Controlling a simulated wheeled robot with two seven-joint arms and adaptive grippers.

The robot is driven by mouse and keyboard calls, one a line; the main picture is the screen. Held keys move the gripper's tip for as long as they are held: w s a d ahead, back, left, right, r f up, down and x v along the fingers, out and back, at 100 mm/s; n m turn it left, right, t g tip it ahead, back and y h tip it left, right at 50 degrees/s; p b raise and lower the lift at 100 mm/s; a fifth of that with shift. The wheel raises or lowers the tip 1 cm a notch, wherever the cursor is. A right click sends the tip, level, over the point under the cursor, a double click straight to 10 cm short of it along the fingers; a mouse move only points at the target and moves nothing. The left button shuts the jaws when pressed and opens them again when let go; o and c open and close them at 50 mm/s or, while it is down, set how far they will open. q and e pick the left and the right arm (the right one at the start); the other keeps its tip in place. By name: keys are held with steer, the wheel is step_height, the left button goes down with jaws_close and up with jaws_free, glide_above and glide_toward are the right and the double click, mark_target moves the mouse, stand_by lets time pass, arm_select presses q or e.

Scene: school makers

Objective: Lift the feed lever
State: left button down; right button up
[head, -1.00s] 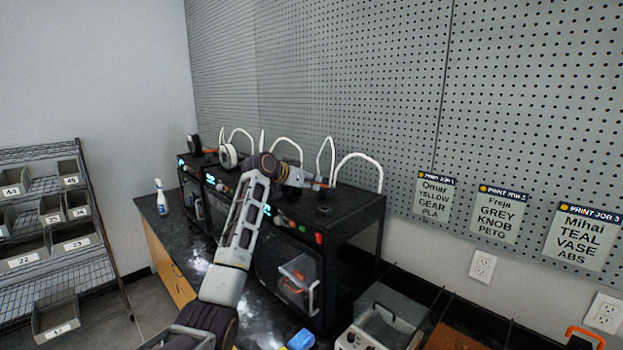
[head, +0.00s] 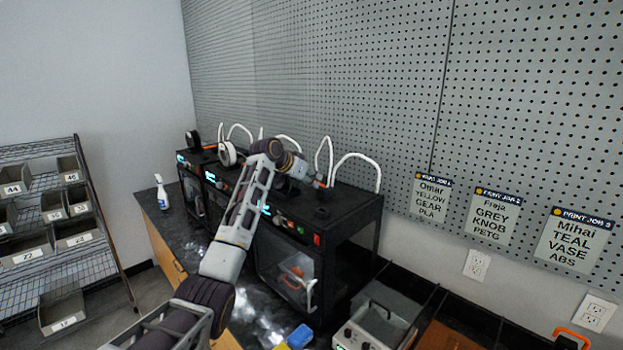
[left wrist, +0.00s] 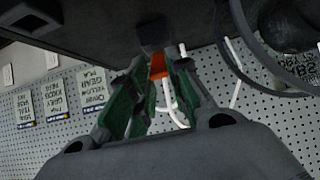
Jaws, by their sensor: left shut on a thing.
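The orange feed lever (left wrist: 158,68) shows in the left wrist view between the green-padded fingers, below a dark block on the black printer. My left gripper (left wrist: 160,75) is shut on it. In the head view my left arm reaches across to the top of the nearest black printer (head: 355,207). My left gripper (head: 317,182) is there small and partly hidden, with a bit of orange at its tip. The lever's exact angle cannot be told. My right gripper is not in view.
More black printers stand to the left, with a white spool (head: 228,154) and white looped tubes (head: 358,157) above them. A pegboard wall (head: 330,75) is behind. A grey tray (head: 388,310) and a blue block (head: 300,336) lie in front on the counter.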

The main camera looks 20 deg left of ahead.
arm_select(q)
steer(key=shift+r, duration=0.1)
steer(key=c, duration=1.3)
jaws_free()
steer(key=v, duration=1.2)
